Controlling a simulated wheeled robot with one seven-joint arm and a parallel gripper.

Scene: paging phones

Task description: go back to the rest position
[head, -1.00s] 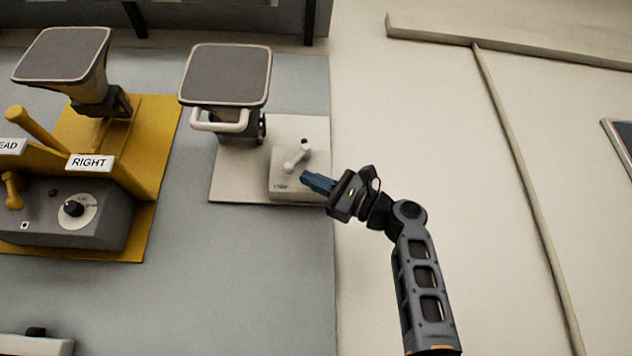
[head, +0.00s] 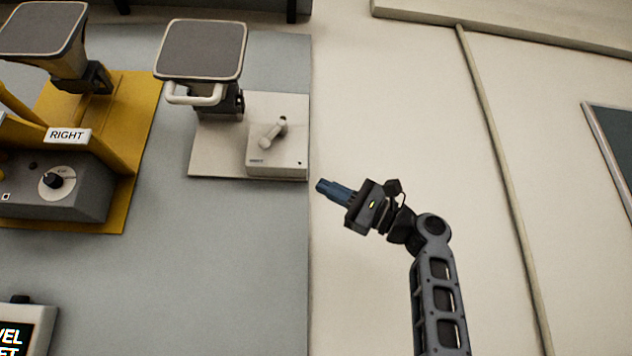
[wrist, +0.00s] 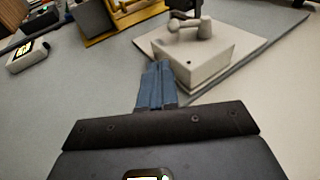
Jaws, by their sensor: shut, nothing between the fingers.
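My gripper (head: 322,186) is shut and empty, its blue fingers together. In the head view it hangs just right of the grey panel's edge, below and right of a small white box with a lever (head: 277,150). In the wrist view the closed fingers (wrist: 156,75) point toward the same white box (wrist: 205,62), which lies just beyond them and to the right. The fingers appear apart from the box in the head view. My arm reaches up from the lower right of the head view.
The white base plate (head: 215,150) carries a dark square-topped unit (head: 201,48) with a white handle. A yellow station (head: 130,110) with a RIGHT label (head: 68,135) and a grey dial box (head: 75,195) stands at left. A screen device (head: 28,325) is lower left.

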